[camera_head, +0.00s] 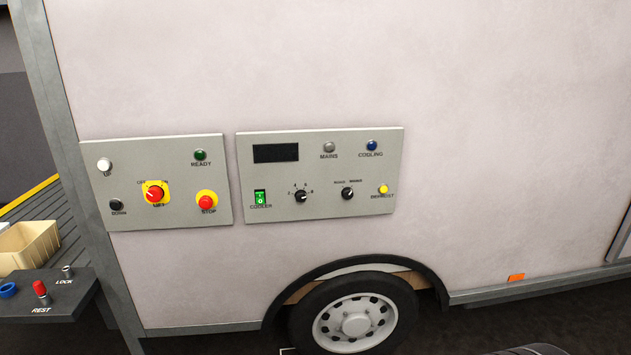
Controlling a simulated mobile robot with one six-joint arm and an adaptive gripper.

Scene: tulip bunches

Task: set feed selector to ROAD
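The right-hand grey control panel (320,222) is on the side of a pale vehicle body. On its lower right is a small black two-position knob (347,193). It looks like the feed selector, with two small labels above it that are too small to read surely. Which label it points at cannot be told. To its left is another black rotary knob (301,196) with several marks around it. My gripper is not in view.
The panel also bears a dark display (276,153), a green cooler switch (260,197), a blue cooling lamp (372,146) and a yellow button (383,189). A left panel (180,218) has a red stop button (206,201). A wheel (355,318) is below; a shelf (50,305) juts out lower left.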

